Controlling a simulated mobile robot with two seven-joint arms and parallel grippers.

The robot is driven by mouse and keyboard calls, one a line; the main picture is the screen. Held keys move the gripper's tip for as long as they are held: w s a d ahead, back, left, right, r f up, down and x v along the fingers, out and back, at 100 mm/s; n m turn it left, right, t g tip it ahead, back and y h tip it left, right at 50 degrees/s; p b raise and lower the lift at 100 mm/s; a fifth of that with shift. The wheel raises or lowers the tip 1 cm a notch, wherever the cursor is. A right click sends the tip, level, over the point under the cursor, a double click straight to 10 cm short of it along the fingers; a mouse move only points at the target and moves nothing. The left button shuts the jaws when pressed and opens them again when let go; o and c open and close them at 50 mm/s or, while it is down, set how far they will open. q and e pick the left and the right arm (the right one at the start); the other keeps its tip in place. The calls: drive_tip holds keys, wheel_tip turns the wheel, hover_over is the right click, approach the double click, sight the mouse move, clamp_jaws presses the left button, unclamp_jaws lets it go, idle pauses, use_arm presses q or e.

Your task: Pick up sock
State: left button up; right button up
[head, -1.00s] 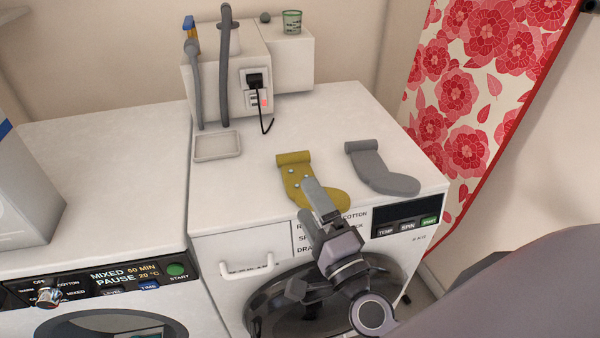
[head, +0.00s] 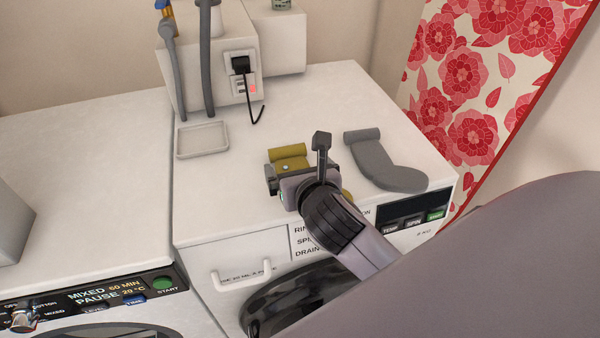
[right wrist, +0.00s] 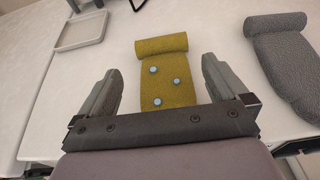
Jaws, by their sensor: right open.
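A mustard-yellow sock (head: 288,152) with pale blue dots lies flat on the white top of the right machine. My right gripper (head: 297,158) is over it and hides most of its middle in the head view. In the right wrist view the yellow sock (right wrist: 163,72) lies between the two spread fingers of the right gripper (right wrist: 160,85), which is open and empty. The sock's foot end is hidden behind the gripper body. A grey sock (head: 385,163) lies to the right of the yellow one, also seen in the right wrist view (right wrist: 280,60). My left gripper is out of view.
A shallow white tray (head: 202,139) sits left of the socks. Behind it stands a white box with hoses (head: 208,70) and a plugged black cable (head: 256,105). A red floral curtain (head: 480,90) hangs at the right. The top between tray and yellow sock is clear.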

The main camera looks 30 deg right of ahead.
sight(289, 151)
drive_tip(key=shift+r+x, duration=0.2)
drive_tip(key=shift+x, duration=1.4)
drive_tip(key=shift+r+x, duration=0.2)
drive_tip(key=shift+x, duration=1.35)
drive_tip(key=shift+w+d, duration=0.15)
drive_tip(key=c, duration=0.9)
